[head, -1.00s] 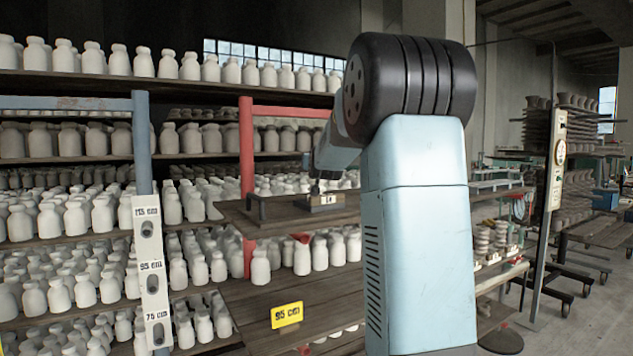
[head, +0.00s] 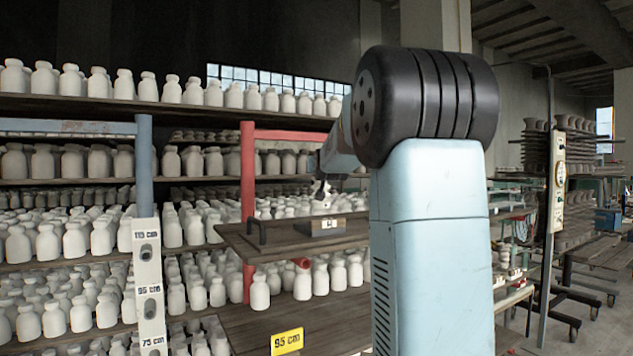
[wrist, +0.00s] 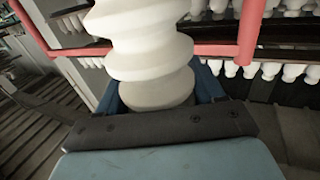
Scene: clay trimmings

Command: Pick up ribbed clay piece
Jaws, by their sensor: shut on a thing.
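The ribbed clay piece (wrist: 146,50) is white with wavy, screw-like ridges. In the wrist view it stands out from the jaws and its upper end runs out of the frame. My gripper (wrist: 158,98) is shut on it, with blue fingers showing at both sides of its lower part. In the head view my gripper (head: 322,190) is small and hangs just above a small labelled block (head: 322,226) on a wooden board (head: 280,238). The piece is too small there to tell clearly from the bottles behind.
Shelves (head: 120,108) packed with white bottles fill the left and back. A red post (head: 248,200) and a blue post (head: 145,180) stand in front of them. A dark handle (head: 257,231) rises from the board's left end. A yellow 95 cm sign (head: 287,342) hangs below.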

